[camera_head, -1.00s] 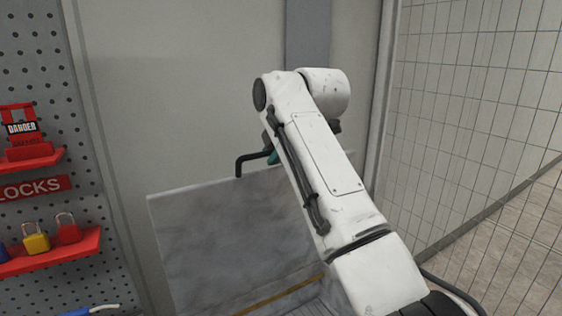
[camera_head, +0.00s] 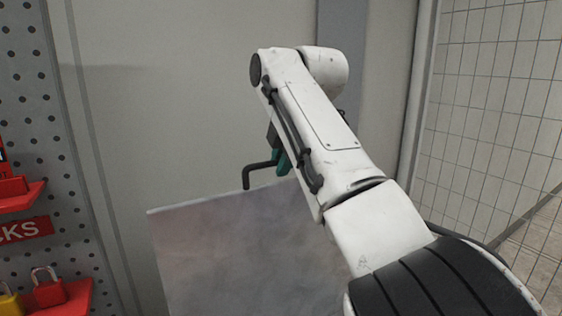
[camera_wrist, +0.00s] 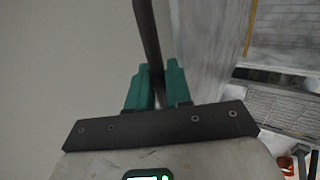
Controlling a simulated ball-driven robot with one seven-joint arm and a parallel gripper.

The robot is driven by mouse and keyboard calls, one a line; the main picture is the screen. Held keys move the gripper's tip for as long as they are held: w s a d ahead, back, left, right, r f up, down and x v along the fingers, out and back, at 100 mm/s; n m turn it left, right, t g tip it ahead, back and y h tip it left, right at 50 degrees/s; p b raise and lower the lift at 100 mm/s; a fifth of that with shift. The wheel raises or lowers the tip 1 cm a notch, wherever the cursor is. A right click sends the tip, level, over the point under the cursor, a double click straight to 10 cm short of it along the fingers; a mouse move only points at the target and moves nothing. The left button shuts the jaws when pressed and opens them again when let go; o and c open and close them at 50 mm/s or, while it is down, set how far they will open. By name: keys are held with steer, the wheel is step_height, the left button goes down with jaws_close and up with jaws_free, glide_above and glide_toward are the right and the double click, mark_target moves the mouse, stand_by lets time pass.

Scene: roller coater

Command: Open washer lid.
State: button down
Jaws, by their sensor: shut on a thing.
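The washer lid (camera_head: 235,255) is a grey, smeared panel standing raised, its top edge running across the lower middle of the head view. A black bent handle (camera_head: 247,178) sticks up at that top edge. My gripper (camera_head: 283,162) has teal fingers and is mostly hidden behind my white arm. In the wrist view, the handle's dark bar (camera_wrist: 147,35) runs down between the two teal fingers of my gripper (camera_wrist: 157,88), which is shut on it. The lid's face also shows beside the fingers in the wrist view (camera_wrist: 208,50).
A pegboard with red shelves and padlocks (camera_head: 48,290) is at the left. A plain grey wall panel (camera_head: 190,90) stands behind the lid. The wrist view shows a grated surface (camera_wrist: 270,105) below right.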

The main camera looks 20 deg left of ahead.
steer(key=shift+f, duration=0.25)
steer(key=c, duration=1.2)
jaws_free()
steer(key=shift+r, duration=0.1)
steer(key=b+v, duration=0.3)
steer(key=v, duration=0.7)
steer(key=shift+s+d+r, duration=0.15)
steer(key=shift+r, duration=0.15)
